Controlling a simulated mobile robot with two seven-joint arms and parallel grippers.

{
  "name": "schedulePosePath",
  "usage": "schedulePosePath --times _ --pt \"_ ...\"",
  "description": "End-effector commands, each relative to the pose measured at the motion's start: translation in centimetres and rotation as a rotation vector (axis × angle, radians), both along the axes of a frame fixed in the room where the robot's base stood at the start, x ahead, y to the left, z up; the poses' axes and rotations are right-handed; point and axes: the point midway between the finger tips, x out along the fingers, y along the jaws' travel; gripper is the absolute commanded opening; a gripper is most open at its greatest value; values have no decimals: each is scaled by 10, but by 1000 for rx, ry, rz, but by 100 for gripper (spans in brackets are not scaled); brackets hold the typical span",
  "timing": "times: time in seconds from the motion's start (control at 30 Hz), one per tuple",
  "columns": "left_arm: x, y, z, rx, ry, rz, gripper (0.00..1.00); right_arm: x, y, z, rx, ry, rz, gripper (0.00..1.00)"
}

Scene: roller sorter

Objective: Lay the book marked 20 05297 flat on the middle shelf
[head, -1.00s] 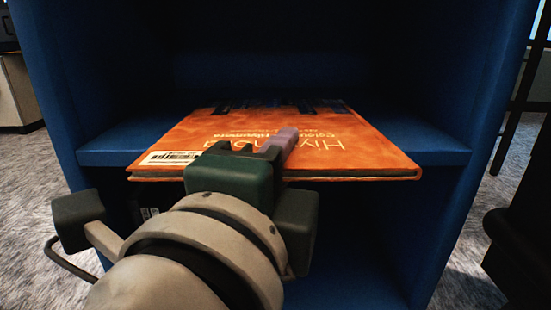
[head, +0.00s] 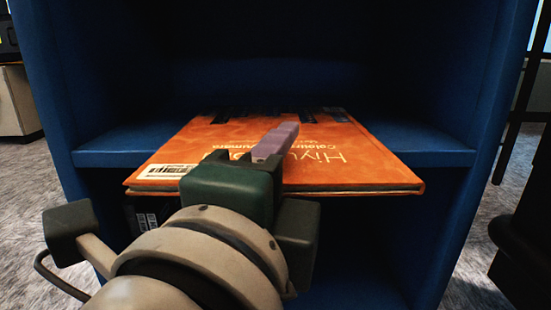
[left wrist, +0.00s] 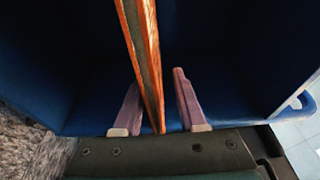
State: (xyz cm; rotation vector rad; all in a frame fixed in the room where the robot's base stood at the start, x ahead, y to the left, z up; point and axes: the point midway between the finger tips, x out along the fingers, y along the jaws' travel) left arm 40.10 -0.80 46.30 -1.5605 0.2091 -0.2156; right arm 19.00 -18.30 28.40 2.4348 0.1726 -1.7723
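The orange book (head: 370,165) lies flat on the middle shelf (head: 425,150) of a blue bookcase, its front edge sticking out past the shelf's front edge. A white barcode label (head: 165,172) is on its near left corner; its number is too small to read. My left gripper (head: 275,145) is at the book's front edge, one finger above the cover. In the left wrist view the gripper (left wrist: 158,105) is open, with the book's edge (left wrist: 143,60) between its fingers and gaps on both sides. My right gripper is not in view.
Blue side walls (head: 70,90) stand close on both sides of the book. Below the shelf, a dark item with a label (head: 148,215) shows partly behind my arm. A black object (head: 520,230) stands at the right.

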Motion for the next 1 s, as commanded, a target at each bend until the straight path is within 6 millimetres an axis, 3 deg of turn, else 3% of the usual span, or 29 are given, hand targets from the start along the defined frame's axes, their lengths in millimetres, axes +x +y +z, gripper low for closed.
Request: schedulePosePath --times 0.4,0.8,1.0 --pt "-6 2 -2 0 9 1 49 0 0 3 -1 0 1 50" --pt "-71 20 -2 0 9 0 49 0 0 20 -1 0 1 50" --pt "-92 25 -2 1 4 -1 49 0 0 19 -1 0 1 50"
